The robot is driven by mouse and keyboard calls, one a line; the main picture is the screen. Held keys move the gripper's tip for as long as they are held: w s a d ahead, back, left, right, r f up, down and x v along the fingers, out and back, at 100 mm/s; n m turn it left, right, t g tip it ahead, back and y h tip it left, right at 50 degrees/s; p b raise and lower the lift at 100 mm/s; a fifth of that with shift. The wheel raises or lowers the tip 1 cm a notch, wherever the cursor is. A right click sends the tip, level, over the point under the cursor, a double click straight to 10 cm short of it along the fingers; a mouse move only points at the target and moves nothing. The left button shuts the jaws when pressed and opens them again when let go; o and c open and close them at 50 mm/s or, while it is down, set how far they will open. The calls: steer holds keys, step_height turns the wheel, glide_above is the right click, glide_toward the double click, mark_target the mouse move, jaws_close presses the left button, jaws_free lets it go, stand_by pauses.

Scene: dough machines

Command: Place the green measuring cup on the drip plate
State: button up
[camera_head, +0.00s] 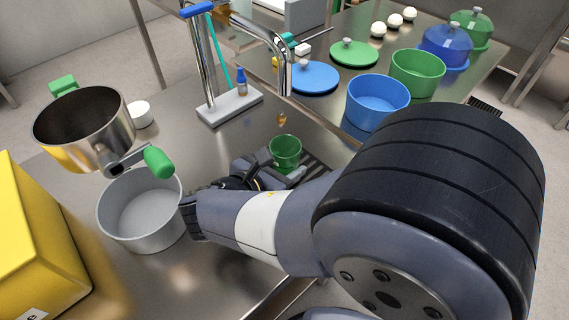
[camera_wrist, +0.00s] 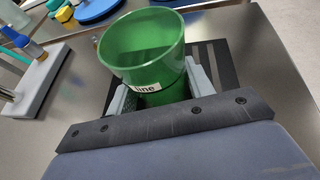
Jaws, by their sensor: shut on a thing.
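The green measuring cup (camera_head: 285,151) is upright near the middle of the steel counter. In the wrist view the cup (camera_wrist: 145,50) is between the two grey fingers of my gripper (camera_wrist: 155,88), which is shut on it; a white label with "line" shows on its side. In the head view my gripper (camera_head: 284,172) is partly hidden by my arm. The dark slotted drip plate (camera_head: 317,166) lies behind and below the cup, and also shows in the wrist view (camera_wrist: 222,62). I cannot tell whether the cup's base touches the plate.
A faucet stand (camera_head: 231,107) with a small blue-capped bottle stands behind the cup. A grey pot (camera_head: 141,212) and a steel pan (camera_head: 84,128) with green handles are at left. A blue pot (camera_head: 377,101) and a green pot (camera_head: 417,72) stand on the back table. A yellow box (camera_head: 40,240) is front left.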

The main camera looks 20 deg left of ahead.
steer(key=shift+f, duration=0.15)
steer(key=o, duration=1.1)
steer(key=shift+r, duration=0.25)
steer(key=shift+s+a+r, duration=0.1)
steer(key=shift+s+r, duration=0.05)
steer(key=shift+s, duration=0.2)
steer(key=p+v, duration=0.1)
steer(key=v, duration=1)
steer(key=shift+s, duration=0.2)
